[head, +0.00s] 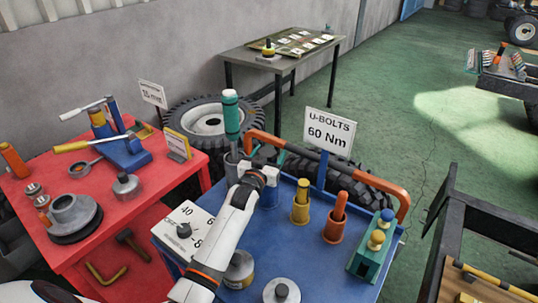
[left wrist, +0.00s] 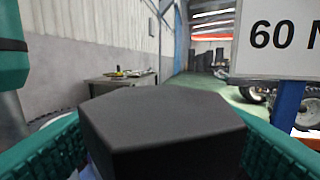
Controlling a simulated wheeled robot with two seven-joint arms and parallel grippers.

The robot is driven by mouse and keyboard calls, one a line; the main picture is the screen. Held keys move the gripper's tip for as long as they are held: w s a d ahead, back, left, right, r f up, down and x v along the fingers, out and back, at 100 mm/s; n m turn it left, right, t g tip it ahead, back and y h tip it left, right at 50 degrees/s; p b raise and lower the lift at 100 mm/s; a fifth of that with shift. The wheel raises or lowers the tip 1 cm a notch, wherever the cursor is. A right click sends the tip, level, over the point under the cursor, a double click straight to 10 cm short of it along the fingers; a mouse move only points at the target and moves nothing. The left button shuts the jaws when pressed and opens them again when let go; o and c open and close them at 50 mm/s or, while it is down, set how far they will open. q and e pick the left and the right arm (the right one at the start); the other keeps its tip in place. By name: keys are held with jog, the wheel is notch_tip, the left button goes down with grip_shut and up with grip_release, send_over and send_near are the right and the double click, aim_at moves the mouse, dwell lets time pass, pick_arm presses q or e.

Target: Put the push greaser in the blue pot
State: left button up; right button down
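A tall teal cylinder with a pale band (head: 231,118), which looks like the push greaser, stands upright in a grey pot (head: 232,163). Its side also shows at the left edge of the left wrist view (left wrist: 12,50). The blue pot (head: 269,197) stands on the blue table, partly hidden by my left arm. My left gripper (head: 266,163) is by the blue pot, to the right of the teal cylinder. In the left wrist view its teal ribbed fingers are wide apart, with a black block between them and nothing clearly gripped. My right gripper is not in view.
A yellow pot (head: 301,210) and an orange pot (head: 333,232) with tools stand right of the blue pot. A sign (head: 329,129) and an orange rail (head: 388,190) rise behind. A green block with knobs (head: 365,260) is at the right. A red table (head: 150,182) is at left.

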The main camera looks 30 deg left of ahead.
pick_arm(q)
jog(key=shift+r, duration=0.2)
jog(key=shift+s+f, duration=0.15)
jog(key=shift+s, duration=0.15)
jog(key=s+d, duration=0.1)
jog(key=s, duration=1)
jog(key=shift+s+d+b, duration=0.2)
jog(key=shift+d+b, duration=0.05)
jog(key=shift+b, duration=0.15)
